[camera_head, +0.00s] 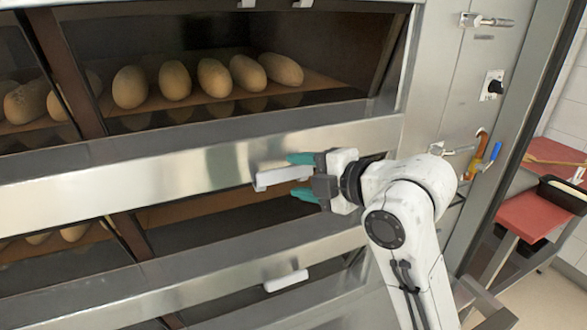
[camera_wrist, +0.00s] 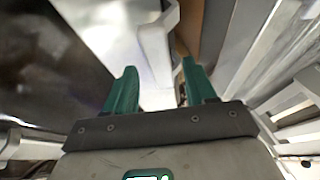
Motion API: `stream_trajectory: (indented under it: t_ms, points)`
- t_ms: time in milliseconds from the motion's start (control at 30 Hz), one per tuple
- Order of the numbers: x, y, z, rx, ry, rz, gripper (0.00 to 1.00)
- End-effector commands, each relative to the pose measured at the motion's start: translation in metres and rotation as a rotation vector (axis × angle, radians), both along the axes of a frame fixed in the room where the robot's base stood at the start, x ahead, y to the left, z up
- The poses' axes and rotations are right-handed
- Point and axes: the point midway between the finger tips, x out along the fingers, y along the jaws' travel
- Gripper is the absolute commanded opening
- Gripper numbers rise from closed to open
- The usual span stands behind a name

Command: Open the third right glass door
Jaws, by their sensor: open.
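A white bar handle (camera_head: 284,177) sits on the wide metal strip (camera_head: 150,180) below the upper row of loaves. A lower oven opening (camera_head: 215,210) with a dark interior lies under that strip. My gripper (camera_head: 292,175) is open, with one teal finger above the handle's right part and one below it. In the wrist view, the handle (camera_wrist: 157,40) lies ahead of and partly between the spread fingers of my gripper (camera_wrist: 160,82). I cannot tell whether either finger touches it. The frames do not show clearly which door counts as the third.
Several loaves (camera_head: 175,80) lie behind the upper right glass. Another white handle (camera_head: 285,281) is on the panel below. A side panel with a knob (camera_head: 492,85) and latches stands to the right, then a red-topped stand (camera_head: 535,215) with a black tray.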

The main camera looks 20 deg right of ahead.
Motion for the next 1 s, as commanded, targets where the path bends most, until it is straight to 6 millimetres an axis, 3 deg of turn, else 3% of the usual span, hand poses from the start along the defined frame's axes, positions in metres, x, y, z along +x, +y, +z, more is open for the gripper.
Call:
stream_trajectory:
  t_ms: [200,567,1000]
  points:
    - [0.019,0.008,-0.006,0.000,0.000,0.000,0.55]
    - [0.022,0.009,-0.008,0.000,-0.001,-0.001,0.54]
    - [0.021,0.009,-0.008,0.001,0.000,-0.001,0.12]
